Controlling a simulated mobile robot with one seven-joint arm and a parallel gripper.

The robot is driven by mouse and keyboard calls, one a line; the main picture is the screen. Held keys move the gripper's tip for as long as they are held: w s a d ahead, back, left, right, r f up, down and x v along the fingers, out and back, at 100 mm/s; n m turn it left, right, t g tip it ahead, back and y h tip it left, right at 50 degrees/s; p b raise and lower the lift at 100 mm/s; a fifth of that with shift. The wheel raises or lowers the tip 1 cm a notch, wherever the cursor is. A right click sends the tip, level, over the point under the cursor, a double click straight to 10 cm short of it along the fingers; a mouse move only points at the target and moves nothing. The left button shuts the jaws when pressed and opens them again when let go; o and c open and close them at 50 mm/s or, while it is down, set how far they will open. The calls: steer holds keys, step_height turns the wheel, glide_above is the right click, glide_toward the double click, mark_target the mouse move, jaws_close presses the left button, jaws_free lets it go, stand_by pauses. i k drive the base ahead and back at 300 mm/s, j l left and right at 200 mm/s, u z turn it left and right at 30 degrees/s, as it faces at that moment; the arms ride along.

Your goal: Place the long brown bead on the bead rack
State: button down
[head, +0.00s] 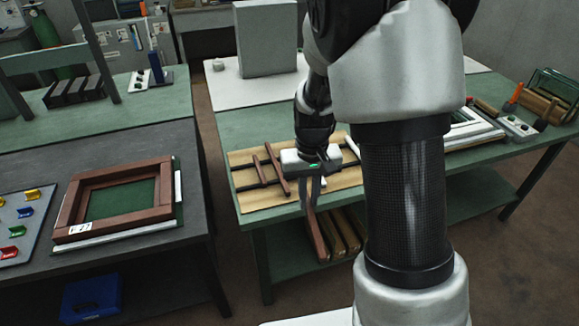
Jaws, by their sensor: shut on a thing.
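The long brown bead (317,236) is a reddish-brown strip. My gripper (313,196) points down and is shut on its upper end, at the front edge of the green bench. The bead slants down in the picture, past the bench edge. The bead rack appears to be the tan board (245,198) with dark cross rails on the bench. Two brown strips (277,169) lie across its rails, left of my gripper. A pale strip (352,147) lies to the right. My gripper and arm hide part of the rack.
A brown frame (75,222) lies on the dark bench at left, beside a tray of coloured clips (14,230). Brown and tan strips (345,236) sit below the green bench's front edge. White frames (470,130) lie at right. My arm blocks the centre right.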

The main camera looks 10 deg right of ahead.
mark_target(242, 176)
steer(key=j, duration=0.5)
steer(key=i+j, duration=0.1)
steer(key=j, duration=0.35)
steer(key=i+z, duration=0.1)
steer(key=i, duration=0.5)
